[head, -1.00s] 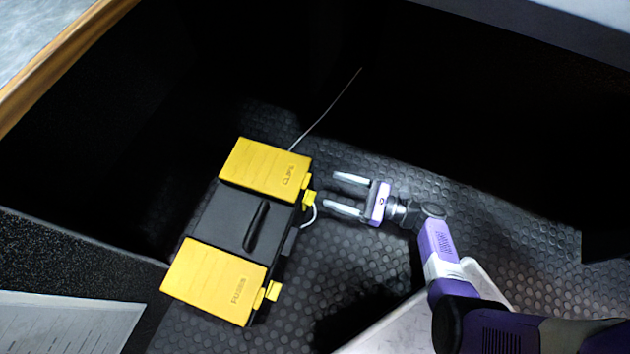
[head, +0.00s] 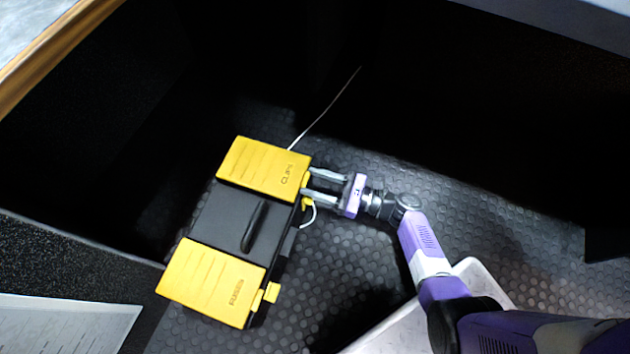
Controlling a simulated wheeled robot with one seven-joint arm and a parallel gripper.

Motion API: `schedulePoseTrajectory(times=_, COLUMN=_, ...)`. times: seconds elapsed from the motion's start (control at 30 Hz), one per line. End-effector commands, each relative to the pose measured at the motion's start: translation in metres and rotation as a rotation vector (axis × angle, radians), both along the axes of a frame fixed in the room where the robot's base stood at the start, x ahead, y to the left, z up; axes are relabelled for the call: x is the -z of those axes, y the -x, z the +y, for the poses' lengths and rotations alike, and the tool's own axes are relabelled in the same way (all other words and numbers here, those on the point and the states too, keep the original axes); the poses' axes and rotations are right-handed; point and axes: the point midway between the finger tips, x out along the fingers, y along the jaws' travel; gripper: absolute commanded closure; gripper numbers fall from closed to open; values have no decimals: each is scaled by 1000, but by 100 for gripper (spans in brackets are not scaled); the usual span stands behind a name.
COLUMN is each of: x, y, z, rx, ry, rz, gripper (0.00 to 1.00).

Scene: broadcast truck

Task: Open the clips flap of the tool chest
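The tool chest (head: 228,217) is black with a dark handle and stands on the floor at the centre left. Its yellow clips flap (head: 263,166), lettered CLIPS, lies shut at the far end. A yellow fuses flap (head: 210,280) lies shut at the near end. A small yellow latch (head: 307,202) at the clips flap's right edge is partly hidden by my gripper. My gripper (head: 308,182) is open, its two fingers pointing left with tips at the clips flap's right edge, around the latch area. I cannot tell whether they touch it.
A thin pale cable (head: 325,113) runs behind the chest, and a white loop (head: 309,217) hangs at its right side. A pale panel (head: 410,315) stands at the front right. Studded dark floor (head: 450,220) is free to the right.

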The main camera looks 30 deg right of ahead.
Motion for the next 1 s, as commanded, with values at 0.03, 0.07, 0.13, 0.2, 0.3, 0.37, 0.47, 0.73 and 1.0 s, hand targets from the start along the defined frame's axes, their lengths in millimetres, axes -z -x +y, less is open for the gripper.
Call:
schedulePoseTrajectory(times=0.03, x=0, y=0, z=0, rx=0, ry=0, rz=0, gripper=80)
schedulePoseTrajectory(times=0.07, x=0, y=0, z=0, rx=0, ry=0, rz=0, gripper=86)
schedulePoseTrajectory(times=0.13, x=0, y=0, z=0, rx=1, ry=0, rz=0, gripper=100)
schedulePoseTrajectory(times=0.2, x=0, y=0, z=0, rx=1, ry=0, rz=0, gripper=100)
schedulePoseTrajectory(times=0.3, x=0, y=0, z=0, rx=1, ry=1, rz=1, gripper=100)
schedulePoseTrajectory(times=0.37, x=0, y=0, z=0, rx=1, ry=1, rz=1, gripper=100)
schedulePoseTrajectory(times=0.47, x=-2, y=0, z=0, rx=1, ry=3, rz=4, gripper=100)
schedulePoseTrajectory(times=0.73, x=-20, y=0, z=0, rx=1, ry=32, rz=40, gripper=100)
schedulePoseTrajectory(times=1.0, x=-50, y=-2, z=2, rx=1, ry=94, rz=114, gripper=100)
